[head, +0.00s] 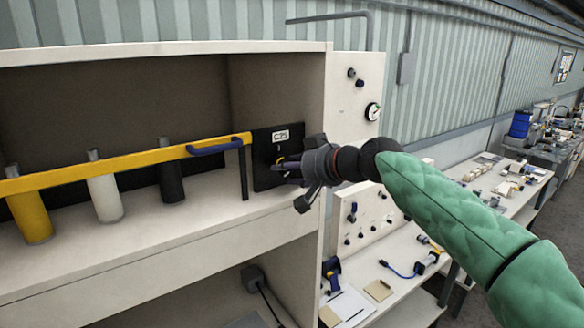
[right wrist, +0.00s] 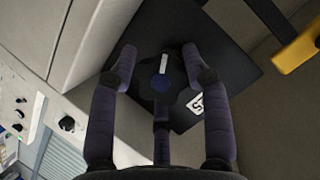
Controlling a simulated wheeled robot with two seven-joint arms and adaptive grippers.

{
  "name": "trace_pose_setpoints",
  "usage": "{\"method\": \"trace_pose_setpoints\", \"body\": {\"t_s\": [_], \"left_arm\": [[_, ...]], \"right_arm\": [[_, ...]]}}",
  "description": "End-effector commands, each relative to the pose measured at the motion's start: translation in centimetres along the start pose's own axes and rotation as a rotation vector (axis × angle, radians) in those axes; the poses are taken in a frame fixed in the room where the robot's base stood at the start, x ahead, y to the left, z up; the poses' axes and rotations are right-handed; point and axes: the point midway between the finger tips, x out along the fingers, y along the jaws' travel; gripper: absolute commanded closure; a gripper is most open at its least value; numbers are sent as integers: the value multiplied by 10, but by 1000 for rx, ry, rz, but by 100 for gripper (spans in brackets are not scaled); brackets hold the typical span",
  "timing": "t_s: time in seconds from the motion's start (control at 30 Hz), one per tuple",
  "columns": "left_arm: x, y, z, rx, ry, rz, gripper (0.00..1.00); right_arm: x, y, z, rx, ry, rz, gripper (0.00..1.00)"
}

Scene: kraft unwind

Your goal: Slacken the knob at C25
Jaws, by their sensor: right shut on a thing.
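A black square panel (head: 264,178) with a white label reading C25 (head: 281,136) stands on the shelf, at the right end of a yellow bar. My right gripper (head: 281,168) reaches it from the right and hides most of the knob in the head view. In the right wrist view, the dark round knob (right wrist: 164,64) has a white mark and sits between the fingers of my right gripper (right wrist: 160,66), which is shut on it. The panel (right wrist: 232,74) and its label (right wrist: 196,104) lie behind the fingers. My left gripper is not in view.
The yellow bar (head: 130,162) with a blue handle (head: 215,147) runs left along the shelf, above several upright cylinders. A cabinet side wall with a gauge (head: 372,111) stands right of the panel. A cluttered workbench (head: 400,232) lies below my right arm.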

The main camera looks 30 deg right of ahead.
Motion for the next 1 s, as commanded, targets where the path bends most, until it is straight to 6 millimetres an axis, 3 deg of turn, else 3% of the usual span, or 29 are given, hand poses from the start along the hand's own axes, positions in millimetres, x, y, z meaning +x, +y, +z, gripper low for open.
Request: {"method": "trace_pose_setpoints", "body": {"t_s": [0.03, 0.3, 0.57, 0.6, 0.67, 0.7, 1.0], "left_arm": [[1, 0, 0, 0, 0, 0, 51], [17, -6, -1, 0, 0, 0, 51], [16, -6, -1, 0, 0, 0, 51], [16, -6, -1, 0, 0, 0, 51], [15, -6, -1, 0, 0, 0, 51], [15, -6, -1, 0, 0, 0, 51], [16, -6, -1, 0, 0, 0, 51]], "right_arm": [[-5, -1, -8, 6, 22, -2, 85], [-5, 1, -9, 109, 30, -45, 85], [-8, -1, -12, 119, 31, -51, 85], [-8, -1, -12, 119, 31, -52, 49], [-8, -1, -12, 118, 31, -51, 32], [-8, -1, -12, 118, 30, -51, 28], [-6, 0, -7, 119, 18, -50, 28]]}}
